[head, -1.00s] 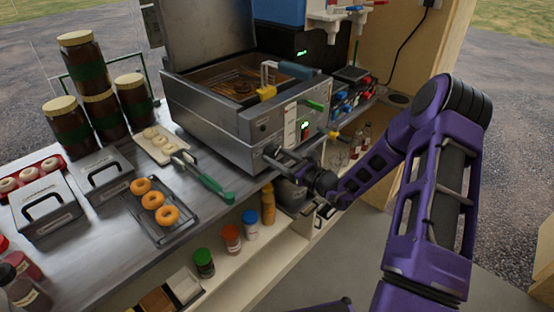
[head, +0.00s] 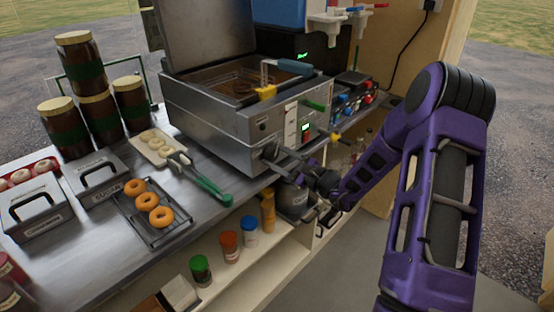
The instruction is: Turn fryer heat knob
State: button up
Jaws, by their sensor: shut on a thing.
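The fryer (head: 205,125) is a grey metal box on the counter, with its lid raised at the back. My gripper (head: 270,155) reaches in from the right, at the lower part of the front panel. It is shut on what appears to be the heat knob, which the fingers hide. I cannot tell how far the knob is turned.
A green-handled pair of tongs (head: 205,185) and a rack of orange doughnuts (head: 180,232) lie left of my gripper. A yellow-ended lever (head: 334,138) sticks out at the right. Bottles stand on the shelf below (head: 222,262). The floor is clear in front.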

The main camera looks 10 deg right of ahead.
jog(key=o, duration=1.4)
jog(key=shift+c, duration=0.2)
jog(key=v, duration=1.7)
jog(key=shift+s+d, duration=0.15)
